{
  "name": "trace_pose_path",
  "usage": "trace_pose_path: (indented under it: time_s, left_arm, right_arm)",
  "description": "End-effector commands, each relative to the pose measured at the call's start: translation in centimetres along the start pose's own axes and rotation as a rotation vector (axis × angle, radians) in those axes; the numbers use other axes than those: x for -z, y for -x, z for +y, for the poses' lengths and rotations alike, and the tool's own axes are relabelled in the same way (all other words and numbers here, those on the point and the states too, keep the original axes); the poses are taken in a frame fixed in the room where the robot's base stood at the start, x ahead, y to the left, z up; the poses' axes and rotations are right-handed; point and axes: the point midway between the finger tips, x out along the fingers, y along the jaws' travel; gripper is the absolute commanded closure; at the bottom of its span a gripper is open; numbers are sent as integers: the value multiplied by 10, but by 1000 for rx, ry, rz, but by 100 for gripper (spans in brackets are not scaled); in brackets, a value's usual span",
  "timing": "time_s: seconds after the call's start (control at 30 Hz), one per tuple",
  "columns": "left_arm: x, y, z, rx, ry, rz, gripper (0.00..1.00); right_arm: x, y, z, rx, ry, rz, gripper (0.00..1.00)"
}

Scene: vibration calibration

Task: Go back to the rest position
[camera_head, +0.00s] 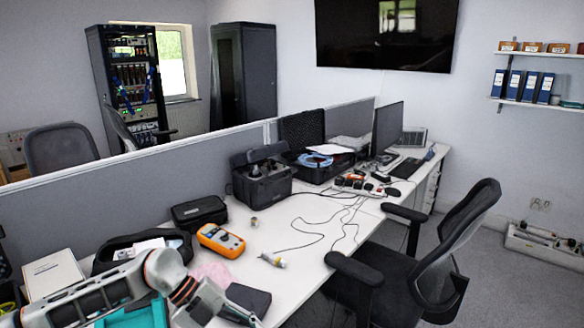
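My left arm comes in at the lower left and bends over the near end of the white desk (290,225). The end of this arm, with my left gripper (243,316), is at the bottom edge, beside a dark flat pad or case (249,298). The gripper is small and partly cut off there, so I cannot tell whether its fingers are open. I see nothing clearly held. My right gripper is not in view.
Near my arm are an orange multimeter (221,240), a black pouch (199,212), an open black bag (110,255), a white box (53,275) and a teal tray (140,316). An office chair (425,265) stands right of the desk. A grey partition (120,188) runs behind.

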Motion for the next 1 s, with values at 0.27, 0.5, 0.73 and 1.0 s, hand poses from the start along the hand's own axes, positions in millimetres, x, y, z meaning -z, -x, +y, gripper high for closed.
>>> trace_pose_path:
  time_s: [0.27, 0.5, 0.73, 1.0]
  left_arm:
    - [92, -60, -73, 555, -4, 273, 52]
    - [90, -41, -100, 1027, 224, 269, 52]
    - [28, -24, -49, 1335, 612, 80, 52]
    - [-31, -50, 113, 1399, 1163, -256, 52]
  right_arm:
    - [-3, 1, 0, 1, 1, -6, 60]
    - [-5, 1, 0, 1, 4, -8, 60]
    - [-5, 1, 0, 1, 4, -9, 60]
    - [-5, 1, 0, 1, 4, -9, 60]
